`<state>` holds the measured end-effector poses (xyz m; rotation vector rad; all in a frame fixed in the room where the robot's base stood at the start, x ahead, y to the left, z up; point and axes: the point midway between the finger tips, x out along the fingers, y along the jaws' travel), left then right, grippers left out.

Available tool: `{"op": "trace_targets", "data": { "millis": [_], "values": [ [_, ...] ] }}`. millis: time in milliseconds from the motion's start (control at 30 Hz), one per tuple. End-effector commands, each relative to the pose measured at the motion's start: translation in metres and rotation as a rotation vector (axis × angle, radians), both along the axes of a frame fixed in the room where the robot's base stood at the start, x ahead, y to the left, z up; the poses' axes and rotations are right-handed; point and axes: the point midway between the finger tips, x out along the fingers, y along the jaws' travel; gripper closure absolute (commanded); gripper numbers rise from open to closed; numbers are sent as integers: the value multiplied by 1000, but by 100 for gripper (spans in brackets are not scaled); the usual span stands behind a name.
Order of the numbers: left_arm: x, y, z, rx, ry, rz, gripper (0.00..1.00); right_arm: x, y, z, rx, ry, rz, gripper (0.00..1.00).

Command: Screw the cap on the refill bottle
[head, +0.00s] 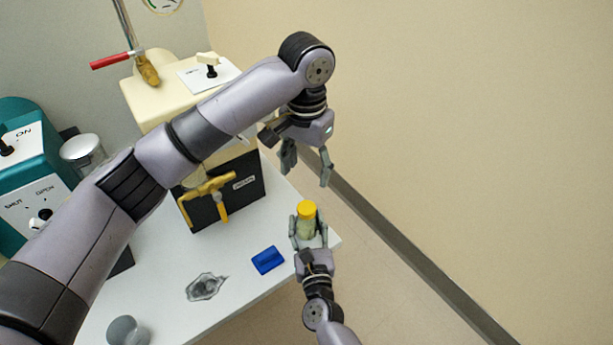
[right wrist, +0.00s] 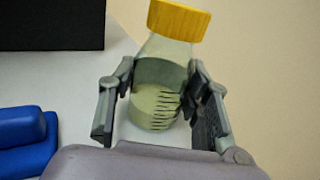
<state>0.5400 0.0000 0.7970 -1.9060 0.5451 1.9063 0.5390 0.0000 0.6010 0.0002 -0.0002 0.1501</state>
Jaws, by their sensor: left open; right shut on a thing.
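The refill bottle (head: 306,229) is clear with pale green liquid in it. The yellow cap (head: 307,209) sits on the bottle's mouth, and in the right wrist view the cap (right wrist: 178,20) is at the top edge. I cannot tell how tight it is. My right gripper (head: 308,233) is shut on the bottle's body, one finger on each side. My left gripper (head: 307,172) is open and empty above the cap, fingers pointing down.
A blue block (head: 267,260) lies left of the bottle. A grey patch or crumpled piece (head: 206,287) and a grey round object (head: 122,331) are nearer the front. A cream machine (head: 160,103) with a yellow handle (head: 208,187) stands behind. Right of the table is open floor.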

Motion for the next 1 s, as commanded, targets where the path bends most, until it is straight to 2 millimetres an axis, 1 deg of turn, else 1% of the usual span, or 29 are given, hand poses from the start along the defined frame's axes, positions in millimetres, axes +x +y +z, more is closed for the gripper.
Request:
{"op": "trace_targets", "data": {
  "millis": [233, 267, 300, 600, 867, 1000],
  "values": [
    [0, 0, 1, 0, 0, 0, 42, 0, 0, 0, 0, 1, 0, 100],
    [0, 0, 1, 0, 0, 0, 42, 0, 0, 0, 0, 1, 0, 55],
    [0, 0, 1, 0, 0, 0, 42, 0, 0, 0, 0, 1, 0, 52],
    [0, 0, 1, 0, 0, 0, 42, 0, 0, 0, 0, 0, 0, 32],
    [0, 0, 1, 0, 0, 0, 42, 0, 0, 0, 0, 0, 0, 32],
    [0, 0, 1, 0, 0, 0, 42, -7, -1, -1, -1, 2, 0, 32]
  ]
}}
